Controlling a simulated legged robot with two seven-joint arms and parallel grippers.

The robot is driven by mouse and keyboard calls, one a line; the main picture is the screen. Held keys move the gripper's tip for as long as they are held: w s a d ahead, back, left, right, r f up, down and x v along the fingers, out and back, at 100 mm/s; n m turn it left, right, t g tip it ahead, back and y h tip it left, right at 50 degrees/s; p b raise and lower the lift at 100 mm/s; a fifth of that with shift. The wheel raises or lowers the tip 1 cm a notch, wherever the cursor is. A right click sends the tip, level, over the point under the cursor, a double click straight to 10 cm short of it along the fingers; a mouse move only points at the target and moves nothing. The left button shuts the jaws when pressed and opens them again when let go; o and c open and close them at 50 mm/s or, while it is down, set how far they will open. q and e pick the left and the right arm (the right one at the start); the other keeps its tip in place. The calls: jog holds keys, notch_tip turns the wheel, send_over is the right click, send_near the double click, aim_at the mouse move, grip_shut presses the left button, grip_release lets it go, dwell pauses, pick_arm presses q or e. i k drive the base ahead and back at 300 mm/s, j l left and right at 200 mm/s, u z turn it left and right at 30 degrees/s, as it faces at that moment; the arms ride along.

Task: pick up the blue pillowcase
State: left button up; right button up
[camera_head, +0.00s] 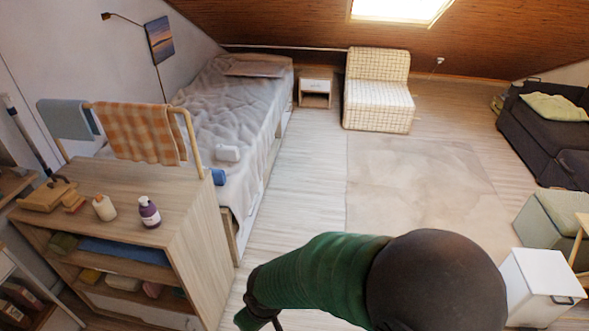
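Several blue cloths show, and I cannot tell which is the pillowcase. A flat, folded blue cloth (125,252) lies on the upper shelf inside the wooden cabinet, under its top. A small blue item (218,176) is at the bed's near edge, behind the cabinet and rack. A grey-blue cloth (68,119) hangs on the rack at the left. A green arm of mine with a large dark joint crosses the bottom centre, right of the cabinet and apart from these cloths. Neither gripper's fingers show.
The cabinet top (185,195) holds bottles and a brush-like item. An orange checked cloth (140,133) hangs on the rack. The bed (235,110) stands behind. A white box (541,287) is at lower right. The floor (305,165) right of the bed is clear.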

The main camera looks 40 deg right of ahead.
aim_at(218, 175)
jog(key=z, duration=0.8)
jog(key=i+u, duration=0.1)
jog(key=u, duration=0.3)
jog(key=l+u, duration=0.15)
jog(key=u, duration=0.2)
jog(key=i+l+u, duration=0.15)
jog(key=u, duration=0.25)
jog(key=l+u, duration=0.1)
jog(key=u, duration=0.25)
jog(key=i+l+u, duration=0.2)
jog(key=l+u, duration=0.15)
jog(key=l, duration=0.75)
jog(key=l+u, duration=0.3)
jog(key=l, duration=0.8)
jog(key=l+u, duration=0.35)
jog(key=l, duration=0.8)
jog(key=k+l, duration=0.1)
jog(key=l, duration=1.05)
jog(key=k, duration=0.05)
